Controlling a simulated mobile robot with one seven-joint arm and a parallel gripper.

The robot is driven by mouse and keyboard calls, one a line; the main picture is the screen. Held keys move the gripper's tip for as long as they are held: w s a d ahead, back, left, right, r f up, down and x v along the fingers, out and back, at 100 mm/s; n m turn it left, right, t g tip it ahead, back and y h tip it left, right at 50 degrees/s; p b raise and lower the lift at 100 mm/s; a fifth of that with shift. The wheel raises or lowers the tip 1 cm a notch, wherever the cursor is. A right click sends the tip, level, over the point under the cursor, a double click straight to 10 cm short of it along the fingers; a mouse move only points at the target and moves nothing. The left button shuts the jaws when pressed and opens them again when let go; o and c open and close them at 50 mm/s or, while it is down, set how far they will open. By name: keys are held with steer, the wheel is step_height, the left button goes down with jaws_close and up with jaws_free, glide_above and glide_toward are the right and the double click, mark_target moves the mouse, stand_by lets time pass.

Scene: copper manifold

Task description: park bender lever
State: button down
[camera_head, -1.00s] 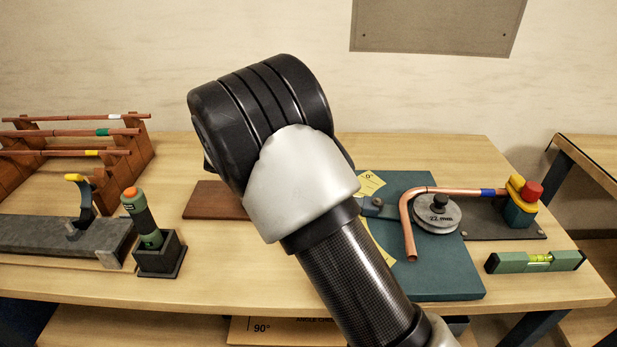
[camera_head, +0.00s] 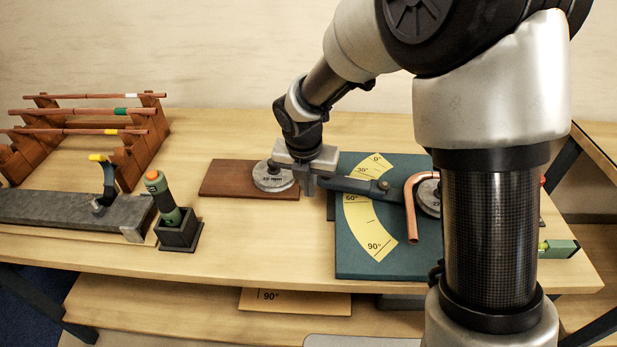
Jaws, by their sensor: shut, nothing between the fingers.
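The bender's dark lever (camera_head: 352,186) lies across the yellow angle scale (camera_head: 377,243) on the teal bender plate (camera_head: 352,264), its free end pointing left between the 30° and 60° marks. My gripper (camera_head: 309,188) is shut and empty, its fingertips pointing down at the lever's left end. I cannot tell whether they touch it. My own arm link hides the wheel's right part, most of the clamp and the pipe's far end.
A grey disc (camera_head: 268,181) sits on a brown board (camera_head: 226,179) just left of my gripper. A partly hidden level (camera_head: 560,249) lies at right.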

steer(key=x, duration=0.3)
steer(key=shift+w+f, duration=0.15)
steer(key=shift+f, duration=0.15)
steer(key=w, duration=0.2)
steer(key=shift+w+d+r, duration=0.2)
steer(key=shift+w+d, duration=0.1)
steer(key=shift+w, duration=0.5)
steer(key=shift+w+d, duration=0.1)
